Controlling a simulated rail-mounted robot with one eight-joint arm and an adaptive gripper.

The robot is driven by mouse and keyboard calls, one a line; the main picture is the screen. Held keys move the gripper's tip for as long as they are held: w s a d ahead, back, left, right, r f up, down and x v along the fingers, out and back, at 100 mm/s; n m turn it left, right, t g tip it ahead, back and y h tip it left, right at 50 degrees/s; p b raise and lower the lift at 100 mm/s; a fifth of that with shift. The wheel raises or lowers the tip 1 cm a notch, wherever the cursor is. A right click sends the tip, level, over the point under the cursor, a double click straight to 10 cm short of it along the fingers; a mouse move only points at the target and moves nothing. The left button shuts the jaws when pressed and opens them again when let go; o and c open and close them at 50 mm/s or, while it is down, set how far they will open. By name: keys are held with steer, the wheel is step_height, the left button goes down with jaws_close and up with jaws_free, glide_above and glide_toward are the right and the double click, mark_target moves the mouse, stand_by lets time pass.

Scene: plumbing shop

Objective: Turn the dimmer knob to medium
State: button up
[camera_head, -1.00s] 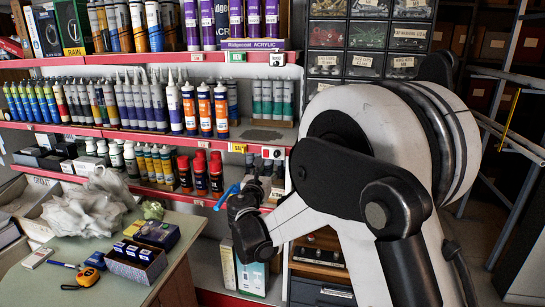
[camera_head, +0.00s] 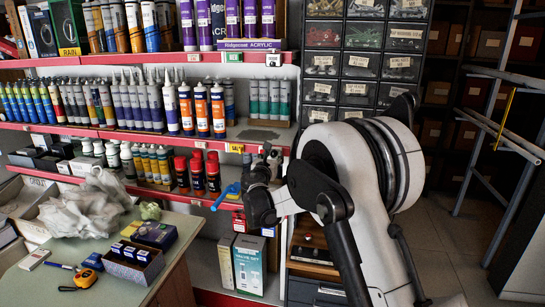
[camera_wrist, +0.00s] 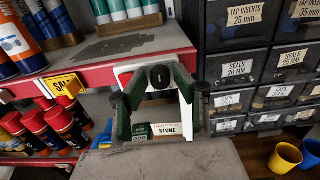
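The dimmer knob (camera_wrist: 159,76) is a small black round knob on a white plate (camera_wrist: 149,69) at the red shelf edge, in the wrist view. My gripper (camera_wrist: 156,90) is open, its two dark green and black fingers spread on either side of the knob. I cannot tell whether either finger touches it. The knob's pointer is too small to read. In the head view my gripper (camera_head: 268,160) is at the shelf edge and hides the knob and most of its plate.
A yellow tag (camera_wrist: 63,85) and red-capped cans (camera_wrist: 67,124) are left of the knob. A blue-handled thing (camera_head: 224,197) hangs near my gripper. A table (camera_head: 100,292) with boxes is at the lower left.

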jaws_close()
steer(key=m+b, duration=0.2)
steer(key=m, duration=0.1)
steer(key=shift+f, duration=0.15)
steer(key=m+b, duration=0.2)
steer(key=m, duration=0.1)
steer(key=shift+m, duration=0.3)
steer(key=m+b, duration=0.2)
steer(key=m, duration=0.3)
steer(key=shift+d, duration=0.1)
steer(key=m+b, duration=0.1)
steer(key=m, duration=0.4)
steer(key=shift+m, duration=0.4)
